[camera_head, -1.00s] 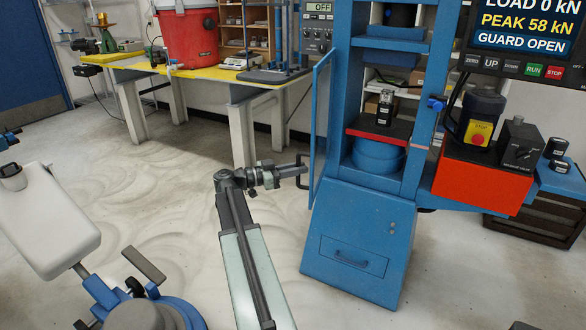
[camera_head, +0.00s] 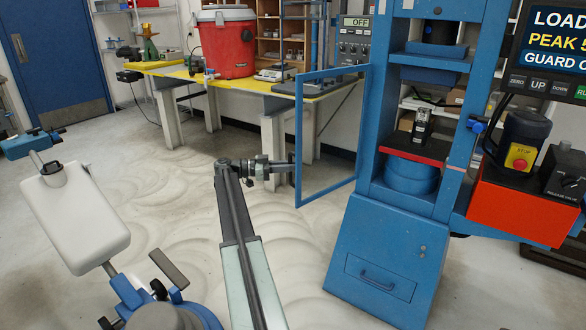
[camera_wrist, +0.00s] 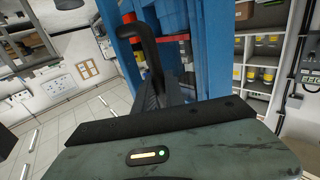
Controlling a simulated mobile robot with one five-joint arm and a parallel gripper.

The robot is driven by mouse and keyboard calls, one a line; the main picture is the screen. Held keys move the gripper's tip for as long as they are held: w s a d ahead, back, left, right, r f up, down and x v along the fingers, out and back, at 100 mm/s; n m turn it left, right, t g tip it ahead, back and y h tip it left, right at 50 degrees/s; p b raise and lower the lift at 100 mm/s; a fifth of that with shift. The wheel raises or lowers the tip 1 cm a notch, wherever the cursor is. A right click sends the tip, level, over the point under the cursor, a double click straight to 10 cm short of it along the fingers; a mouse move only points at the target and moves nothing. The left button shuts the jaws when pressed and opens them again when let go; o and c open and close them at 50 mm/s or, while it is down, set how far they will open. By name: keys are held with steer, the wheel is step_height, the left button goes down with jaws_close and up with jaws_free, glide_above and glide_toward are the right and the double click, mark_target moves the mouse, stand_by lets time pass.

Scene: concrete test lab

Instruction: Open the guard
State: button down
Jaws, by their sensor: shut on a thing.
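The guard (camera_head: 299,125) is a blue rectangular frame on the left side of the blue test press (camera_head: 376,245). In the head view it stands swung out to the left, away from the press opening. My gripper (camera_head: 289,171) is at the guard's outer edge, shut on its handle. In the wrist view the dark handle (camera_wrist: 131,45) rises in front of my gripper (camera_wrist: 153,88). The fingertips and their contact with the handle are partly hidden. Inside the press, a small dark-and-grey specimen (camera_head: 422,126) stands on a red-edged plate.
A yellow-topped bench (camera_head: 175,70) with a red bucket (camera_head: 228,45) stands behind the guard. A red box (camera_head: 505,210) with a stop button is right of the press. The display (camera_head: 555,45) is partly cut off.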

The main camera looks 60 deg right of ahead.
steer(key=shift+w, duration=0.1)
steer(key=c, duration=1.4)
jaws_free()
steer(key=v, duration=0.7)
steer(key=shift+w+a, duration=0.25)
steer(key=shift+w, duration=0.1)
